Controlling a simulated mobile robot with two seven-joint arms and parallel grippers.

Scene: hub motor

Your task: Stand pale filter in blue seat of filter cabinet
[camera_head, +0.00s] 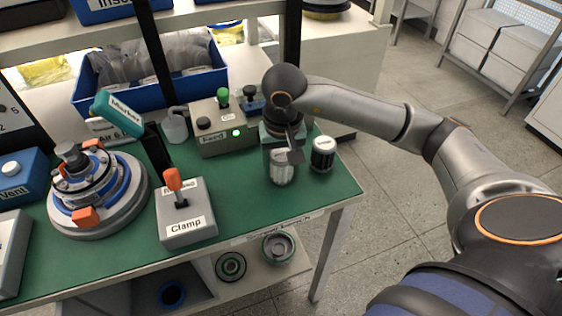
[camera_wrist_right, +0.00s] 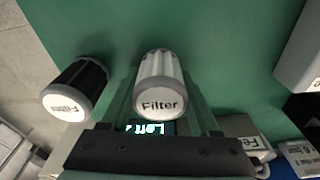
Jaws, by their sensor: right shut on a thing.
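The pale filter (camera_head: 282,173) is a light ribbed cylinder near the right front of the green bench. My right gripper (camera_head: 281,152) is above and around it, pointing down. In the right wrist view the pale filter (camera_wrist_right: 158,85), with "Filter" on its end, sits between the two fingers of the right gripper (camera_wrist_right: 160,72), which is shut on it. I cannot tell whether its base touches the bench. A blue ring (camera_head: 172,293), perhaps the cabinet's blue seat, shows in a dark-fronted unit below the bench. My left gripper is not in view.
A dark filter (camera_head: 322,153) stands just right of the pale one. The Feed box (camera_head: 222,130) is behind, and the Clamp box (camera_head: 187,215) and hub motor (camera_head: 98,195) are left. Round parts (camera_head: 231,266) lie on the lower shelf. The green bench between Clamp box and gripper is clear.

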